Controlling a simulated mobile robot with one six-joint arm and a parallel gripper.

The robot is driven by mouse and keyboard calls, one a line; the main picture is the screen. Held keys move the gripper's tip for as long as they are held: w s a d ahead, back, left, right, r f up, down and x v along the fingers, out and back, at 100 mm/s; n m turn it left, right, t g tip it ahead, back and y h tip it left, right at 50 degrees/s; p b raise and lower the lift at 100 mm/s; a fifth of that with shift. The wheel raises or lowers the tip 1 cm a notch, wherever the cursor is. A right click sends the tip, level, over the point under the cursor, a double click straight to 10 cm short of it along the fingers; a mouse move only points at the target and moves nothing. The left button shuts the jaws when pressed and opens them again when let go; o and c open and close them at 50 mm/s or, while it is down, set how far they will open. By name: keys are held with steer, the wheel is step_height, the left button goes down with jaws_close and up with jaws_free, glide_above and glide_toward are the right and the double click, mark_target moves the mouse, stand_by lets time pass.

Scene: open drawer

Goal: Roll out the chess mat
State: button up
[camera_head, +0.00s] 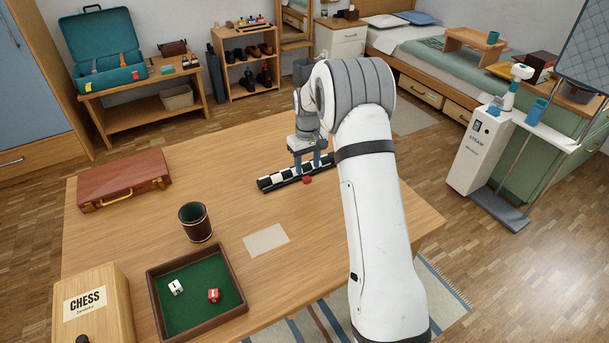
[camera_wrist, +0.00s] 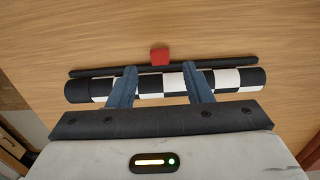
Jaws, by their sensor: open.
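The chess mat (camera_head: 270,182) is a rolled black-and-white checkered tube lying on the wooden table. In the wrist view the mat (camera_wrist: 172,86) lies across the picture with a dark flat edge strip (camera_wrist: 215,65) along its far side. A red tab (camera_wrist: 160,56) sits at the middle of that strip; it also shows in the head view (camera_head: 307,180). My gripper (camera_head: 310,165) is directly over the roll. In the wrist view the two blue-grey fingers of my gripper (camera_wrist: 160,82) are spread apart, pointing at the roll, with nothing between them except the mat below. Whether they touch it I cannot tell.
On the table are a brown case (camera_head: 125,178), a dice cup (camera_head: 195,221), a green-lined tray (camera_head: 238,307) with two dice, a chess box (camera_head: 98,308) and a pale paper card (camera_head: 265,240). The table between the card and the mat is clear.

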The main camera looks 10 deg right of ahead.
mark_target(307, 179)
steer(key=shift+f, duration=2.35)
steer(key=shift+c, duration=0.2)
jaws_close()
